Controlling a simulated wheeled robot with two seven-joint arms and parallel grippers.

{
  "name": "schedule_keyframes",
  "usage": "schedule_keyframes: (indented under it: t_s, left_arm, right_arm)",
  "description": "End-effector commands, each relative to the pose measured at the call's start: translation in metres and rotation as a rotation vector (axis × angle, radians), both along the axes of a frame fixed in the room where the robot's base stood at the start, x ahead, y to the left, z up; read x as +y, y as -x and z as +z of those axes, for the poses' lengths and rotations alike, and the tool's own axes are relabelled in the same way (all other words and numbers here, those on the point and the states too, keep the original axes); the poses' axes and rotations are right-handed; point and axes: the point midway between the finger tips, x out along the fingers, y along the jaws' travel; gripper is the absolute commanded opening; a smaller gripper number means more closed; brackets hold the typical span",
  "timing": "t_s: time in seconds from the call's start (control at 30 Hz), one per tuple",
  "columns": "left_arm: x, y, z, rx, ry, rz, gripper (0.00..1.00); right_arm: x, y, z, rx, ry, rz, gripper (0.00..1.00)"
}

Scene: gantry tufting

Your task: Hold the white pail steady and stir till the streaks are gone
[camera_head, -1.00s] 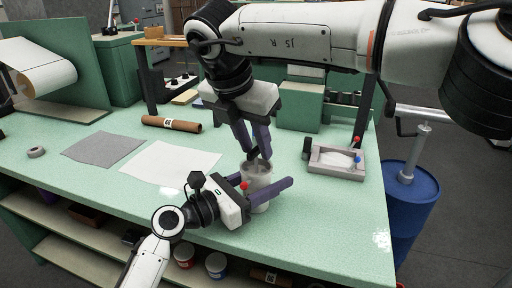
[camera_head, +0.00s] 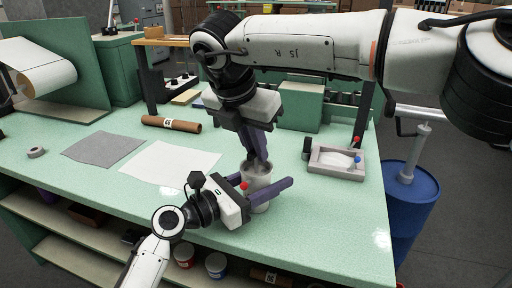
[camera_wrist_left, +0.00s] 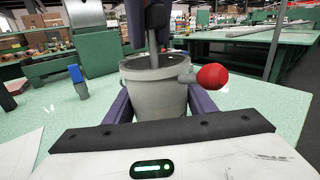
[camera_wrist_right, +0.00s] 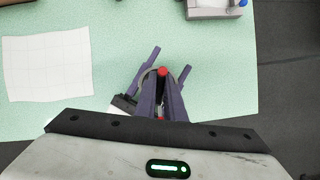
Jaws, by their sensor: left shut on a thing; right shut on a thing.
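The white pail (camera_head: 257,191) stands near the front edge of the green bench, and it fills the middle of the left wrist view (camera_wrist_left: 155,97). My left gripper (camera_head: 262,184) is shut around the pail, one finger on each side. My right gripper (camera_head: 259,158) points down over the pail's mouth, shut on a thin grey stirrer (camera_wrist_left: 152,45) that reaches into the pail. The pail's contents are mostly hidden, and I cannot make out streaks.
A pale sheet (camera_head: 170,163), a grey sheet (camera_head: 103,149) and a brown roll (camera_head: 171,124) lie to the left. A tray (camera_head: 336,163) with white contents sits to the right. A blue drum (camera_head: 412,205) stands beyond the bench's right end.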

Motion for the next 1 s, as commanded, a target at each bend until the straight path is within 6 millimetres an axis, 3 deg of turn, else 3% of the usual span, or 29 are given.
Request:
schedule_keyframes:
  t_s: [0.27, 1.0]
  left_arm:
    - [0.0002, -0.0002, -0.0007, 0.002, 0.000, 0.001, 0.12]
    - [0.0005, -0.0004, -0.0008, 0.003, 0.001, 0.002, 0.12]
  right_arm:
    - [-0.0007, 0.0002, 0.0000, 0.002, -0.003, 0.151, 0.00]
    - [0.0000, 0.0008, -0.0003, 0.007, -0.013, 0.843, 0.00]
